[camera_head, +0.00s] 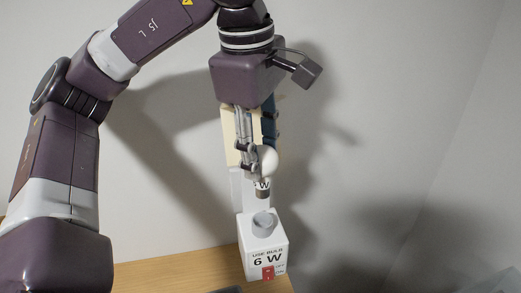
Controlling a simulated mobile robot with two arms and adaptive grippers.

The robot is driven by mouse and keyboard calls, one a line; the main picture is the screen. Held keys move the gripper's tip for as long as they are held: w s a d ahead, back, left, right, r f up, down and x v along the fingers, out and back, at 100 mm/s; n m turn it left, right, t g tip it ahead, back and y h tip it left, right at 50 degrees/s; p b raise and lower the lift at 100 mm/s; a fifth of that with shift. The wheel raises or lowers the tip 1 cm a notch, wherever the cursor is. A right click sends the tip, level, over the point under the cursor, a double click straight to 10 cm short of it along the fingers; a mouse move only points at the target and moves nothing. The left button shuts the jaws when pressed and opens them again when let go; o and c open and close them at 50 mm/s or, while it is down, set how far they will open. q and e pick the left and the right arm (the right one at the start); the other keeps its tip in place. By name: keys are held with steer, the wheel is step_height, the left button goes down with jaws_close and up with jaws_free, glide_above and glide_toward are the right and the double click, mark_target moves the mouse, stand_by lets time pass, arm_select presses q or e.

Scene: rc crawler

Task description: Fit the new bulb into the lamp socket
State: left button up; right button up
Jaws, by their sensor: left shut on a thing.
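My left gripper (257,150) is shut on a white bulb (268,160). The bulb hangs with its dark base pointing down. A white box (262,247) marked "USE BULB 6 W" stands on the wooden table. A round grey socket (263,224) is on top of the box. The bulb's base is a little above the socket, with a visible gap between them. A red switch (268,272) sits low on the box's front. My right gripper is not in view.
The wooden table (180,277) runs along the bottom, against a pale wall. A cream-coloured thing (229,135) and a blue thing stand behind the gripper, partly hidden. A dark object (229,290) is cut off at the bottom edge.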

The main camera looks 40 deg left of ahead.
arm_select(q)
steer(key=shift+w+a+f, duration=0.1)
steer(key=shift+w+f, duration=0.1)
steer(key=shift+f, duration=0.25)
step_height(320, 180, down, 2)
steer(key=shift+a+f+b, duration=0.1)
steer(key=shift+f+b, duration=0.05)
steer(key=shift+b, duration=0.95)
steer(key=shift+f+b, duration=0.3)
steer(key=shift+f, duration=0.05)
steer(key=shift+f+b, duration=0.3)
steer(key=shift+f, duration=0.1)
steer(key=shift+f+b, duration=0.35)
steer(key=shift+f, duration=0.2)
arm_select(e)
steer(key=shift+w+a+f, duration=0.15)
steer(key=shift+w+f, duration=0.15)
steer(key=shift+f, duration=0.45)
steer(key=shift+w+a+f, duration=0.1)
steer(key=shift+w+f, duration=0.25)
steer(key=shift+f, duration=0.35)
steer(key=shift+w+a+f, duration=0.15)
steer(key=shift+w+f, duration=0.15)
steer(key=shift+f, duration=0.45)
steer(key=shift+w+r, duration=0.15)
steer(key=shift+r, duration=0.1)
